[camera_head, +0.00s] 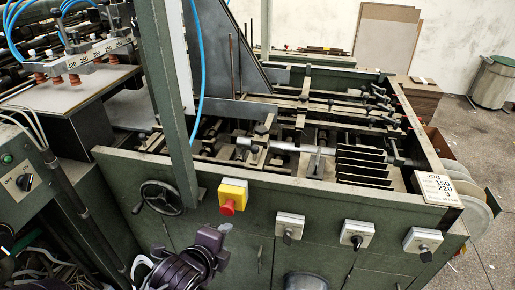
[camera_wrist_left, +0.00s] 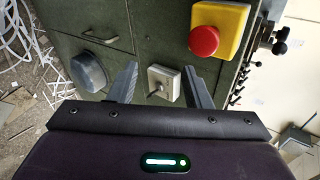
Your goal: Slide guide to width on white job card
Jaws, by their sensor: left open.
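The white job card (camera_head: 437,188) lies on the front right corner of the green machine; it reads JOB, 150, 220 and 3. Rails and bars (camera_head: 300,105) fill the machine's open top, but I cannot tell which part is the guide. A scale strip (camera_head: 97,52) with numbers from 400 down to 250 is at upper left. My left gripper (camera_head: 222,232) is in front of the machine's front panel, below the red button. In the left wrist view its fingers (camera_wrist_left: 160,84) are apart and empty, with a switch plate (camera_wrist_left: 164,82) showing between them. My right gripper is not in view.
A red stop button on a yellow box (camera_head: 232,196) sticks out of the panel; it also shows in the left wrist view (camera_wrist_left: 204,41). A handwheel (camera_head: 161,198) is left of it, several knob plates (camera_head: 357,235) to the right. A green post (camera_head: 165,90) rises at the left.

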